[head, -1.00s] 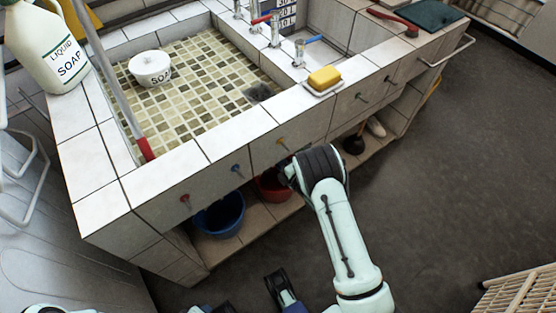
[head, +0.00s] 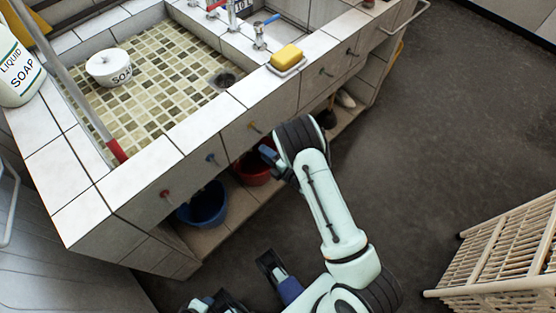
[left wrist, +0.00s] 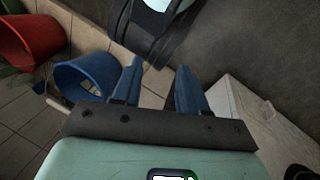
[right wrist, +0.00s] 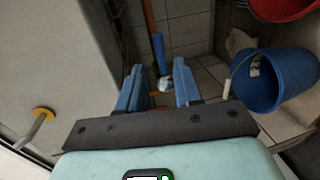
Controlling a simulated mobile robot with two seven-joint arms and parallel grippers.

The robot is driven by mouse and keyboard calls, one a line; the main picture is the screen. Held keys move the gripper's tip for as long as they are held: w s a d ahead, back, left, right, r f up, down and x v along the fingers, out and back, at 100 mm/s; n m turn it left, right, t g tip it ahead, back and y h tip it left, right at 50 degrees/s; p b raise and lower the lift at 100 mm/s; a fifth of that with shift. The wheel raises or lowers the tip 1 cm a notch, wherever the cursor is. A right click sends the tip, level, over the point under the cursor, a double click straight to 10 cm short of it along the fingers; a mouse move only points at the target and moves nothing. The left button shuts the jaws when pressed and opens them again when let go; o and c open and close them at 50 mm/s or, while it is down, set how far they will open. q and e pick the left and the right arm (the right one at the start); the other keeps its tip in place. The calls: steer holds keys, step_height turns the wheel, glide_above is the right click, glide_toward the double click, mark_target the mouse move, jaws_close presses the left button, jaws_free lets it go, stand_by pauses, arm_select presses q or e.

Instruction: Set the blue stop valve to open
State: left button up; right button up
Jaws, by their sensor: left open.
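The blue stop valve (head: 212,159) is a small blue handle on the tiled sink front, between a red valve (head: 165,193) and an orange valve (head: 255,127). Its exact turn is too small to tell. My right gripper (head: 268,155) is in front of the cabinet, right of the blue valve and near the red bucket. In the right wrist view its blue fingers (right wrist: 156,85) are apart with nothing held, and an orange knob (right wrist: 43,113) shows at left. My left gripper (head: 247,280) is low over the floor. The left wrist view shows its fingers (left wrist: 157,75) apart and empty.
A blue bucket (head: 205,206) and a red bucket (head: 252,169) stand on the shelf under the sink. Yellow soap (head: 287,55) sits on the rim. A slatted wooden piece (head: 505,255) stands at right. The dark floor between is clear.

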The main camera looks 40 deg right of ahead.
arm_select(q)
steer(key=shift+s+d+r+g+p, duration=0.3)
steer(key=shift+s+r, duration=0.15)
steer(key=shift+s, duration=0.2)
arm_select(e)
steer(key=v, duration=0.6)
steer(key=shift+w, duration=0.1)
